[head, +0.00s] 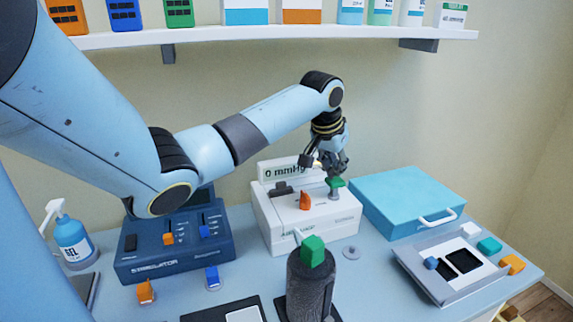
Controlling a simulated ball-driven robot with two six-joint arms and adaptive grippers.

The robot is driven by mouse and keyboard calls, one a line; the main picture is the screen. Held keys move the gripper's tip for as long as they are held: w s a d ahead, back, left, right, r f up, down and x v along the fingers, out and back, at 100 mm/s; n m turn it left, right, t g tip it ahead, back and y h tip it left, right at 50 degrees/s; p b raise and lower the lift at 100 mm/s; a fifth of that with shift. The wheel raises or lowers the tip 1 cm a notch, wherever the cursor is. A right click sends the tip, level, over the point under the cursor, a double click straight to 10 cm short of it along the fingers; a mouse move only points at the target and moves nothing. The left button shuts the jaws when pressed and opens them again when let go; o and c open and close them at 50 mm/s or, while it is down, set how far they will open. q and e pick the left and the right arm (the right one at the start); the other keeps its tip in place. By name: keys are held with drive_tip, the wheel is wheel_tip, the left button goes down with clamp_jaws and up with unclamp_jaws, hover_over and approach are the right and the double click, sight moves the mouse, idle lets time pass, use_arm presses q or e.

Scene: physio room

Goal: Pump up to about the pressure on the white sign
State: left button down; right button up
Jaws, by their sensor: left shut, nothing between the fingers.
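A white box-shaped device (268,222) stands on the table against the back. A white plate (264,170) at its back reads "0 mmHg", its right end partly covered by my gripper. On its top are an orange pointer-like knob (304,201), a dark part (280,188) and a green-topped grey post (336,183) at the right. My left gripper (333,172) is shut and empty, pointing down right at the green top; whether they touch I cannot tell. A dark grey cylinder (308,285) with a green block (313,250) stands in front. My right gripper is out of view.
A blue device (150,262) with sliders and a gel bottle (72,240) stand left. A turquoise case (400,190) and a grey tray (428,285) with coloured blocks lie right. A loaded shelf (200,34) hangs above.

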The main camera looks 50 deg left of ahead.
sight(334, 181)
use_arm(q)
drive_tip(key=shift+f+b, duration=0.65)
drive_tip(key=shift+f, duration=1.35)
wheel_tip(334, 181, up, 5)
drive_tip(key=p, duration=0.5)
drive_tip(key=shift+f+p, duration=0.1)
drive_tip(key=shift+p, duration=0.2)
drive_tip(key=shift+f, duration=0.15)
drive_tip(key=shift+f+b, duration=1.15)
drive_tip(key=shift+f, duration=1.1)
drive_tip(key=shift+r, duration=0.1)
wheel_tip(334, 181, up, 5)
drive_tip(key=p, duration=0.5)
drive_tip(key=shift+f, duration=0.3)
